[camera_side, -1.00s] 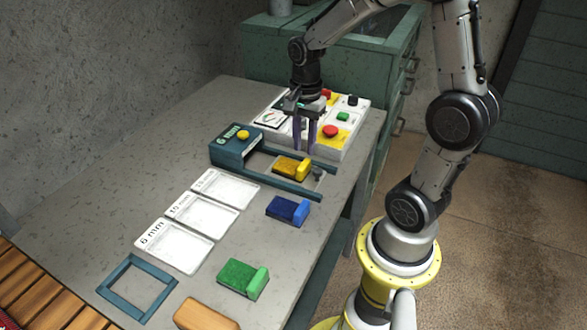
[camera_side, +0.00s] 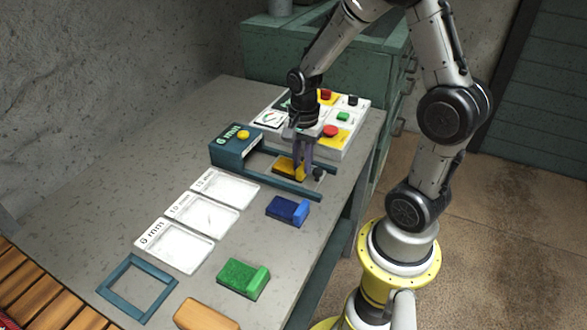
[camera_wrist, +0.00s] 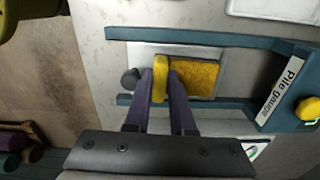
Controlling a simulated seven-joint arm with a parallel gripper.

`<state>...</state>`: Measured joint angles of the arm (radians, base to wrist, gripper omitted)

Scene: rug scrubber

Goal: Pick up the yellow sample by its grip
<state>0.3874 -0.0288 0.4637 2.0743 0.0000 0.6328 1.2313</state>
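The yellow sample (camera_side: 286,168) lies in the frame of the blue-green pile gauge (camera_side: 224,152); its yellow pad (camera_wrist: 198,78) also shows in the wrist view. Its grip (camera_wrist: 160,78) is a raised yellow bar at the pad's left end in the wrist view. My gripper (camera_side: 303,168) is low over the sample, pointing down. In the wrist view its two purple fingers (camera_wrist: 161,92) stand one on each side of the grip, very close to it. I cannot tell whether they press on it. The sample rests in the gauge.
A dark knob (camera_wrist: 130,79) stands close to the left finger in the wrist view. A control panel (camera_side: 345,122) lies behind the gauge. A blue sample (camera_side: 287,210), a green sample (camera_side: 243,278) and white trays (camera_side: 176,248) lie nearer the front of the table.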

